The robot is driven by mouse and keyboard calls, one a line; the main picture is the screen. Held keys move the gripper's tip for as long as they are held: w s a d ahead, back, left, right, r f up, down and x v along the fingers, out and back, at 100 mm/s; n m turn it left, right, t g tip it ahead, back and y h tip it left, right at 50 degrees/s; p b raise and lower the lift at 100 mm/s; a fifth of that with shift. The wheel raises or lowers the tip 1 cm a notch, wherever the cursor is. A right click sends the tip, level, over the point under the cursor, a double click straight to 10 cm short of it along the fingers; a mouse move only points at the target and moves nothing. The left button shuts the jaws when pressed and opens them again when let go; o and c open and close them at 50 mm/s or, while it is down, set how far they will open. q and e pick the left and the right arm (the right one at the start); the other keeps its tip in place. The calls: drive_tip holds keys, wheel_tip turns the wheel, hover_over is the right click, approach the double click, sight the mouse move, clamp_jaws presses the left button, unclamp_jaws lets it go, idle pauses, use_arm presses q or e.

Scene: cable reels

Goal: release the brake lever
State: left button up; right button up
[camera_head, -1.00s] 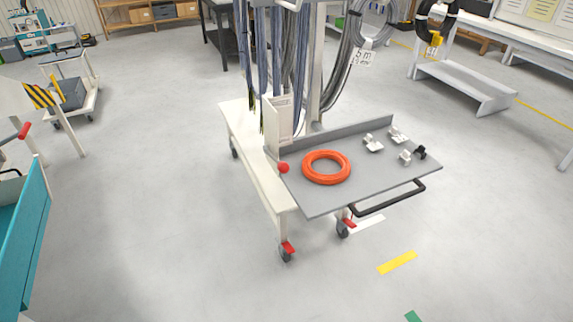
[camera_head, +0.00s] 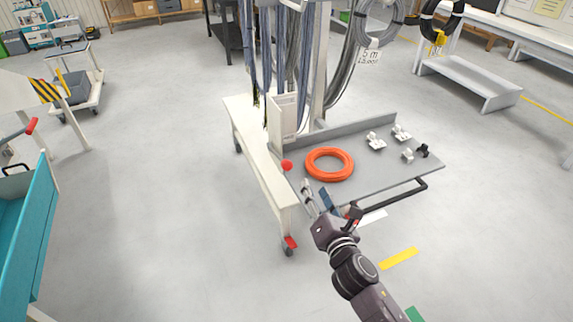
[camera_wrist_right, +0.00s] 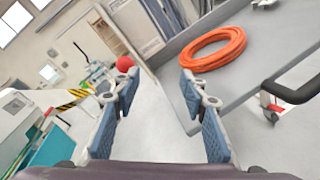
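The knob also shows in the right wrist view (camera_wrist_right: 124,64), beyond the left fingertip. My right gripper (camera_head: 315,194) is in front of the tray's near edge, just below and right of the knob. In the right wrist view, its blue-padded fingers (camera_wrist_right: 160,85) are spread wide with nothing between them. My left gripper is out of view.
An orange cable ring (camera_head: 329,164) and several small fittings (camera_head: 376,141) lie on the tray. A dark handle (camera_head: 398,194) juts from its right front. The cart's casters have red pedals (camera_head: 290,242). A teal bin (camera_head: 25,230) stands at left. The floor between is clear.

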sight(289, 169)
drive_tip(key=a+n+y, duration=0.1)
drive_tip(key=n, duration=0.1)
drive_tip(key=w+a+r+n+y, duration=0.1)
drive_tip(key=a+n, duration=0.1)
drive_tip(key=w+a+r+n+y, duration=0.1)
drive_tip(key=n, duration=0.1)
drive_tip(key=shift+a+n+t, duration=0.2)
drive_tip(key=shift+n+t, duration=0.1)
drive_tip(key=shift+n, duration=0.1)
drive_tip(key=shift+w+a+y, duration=0.15)
drive_tip(key=shift+w+y, duration=0.1)
drive_tip(key=shift+y, duration=0.05)
drive_tip(key=x, duration=0.7)
drive_tip(key=shift+w+f, duration=0.1)
drive_tip(key=shift+w, duration=0.05)
clamp_jaws()
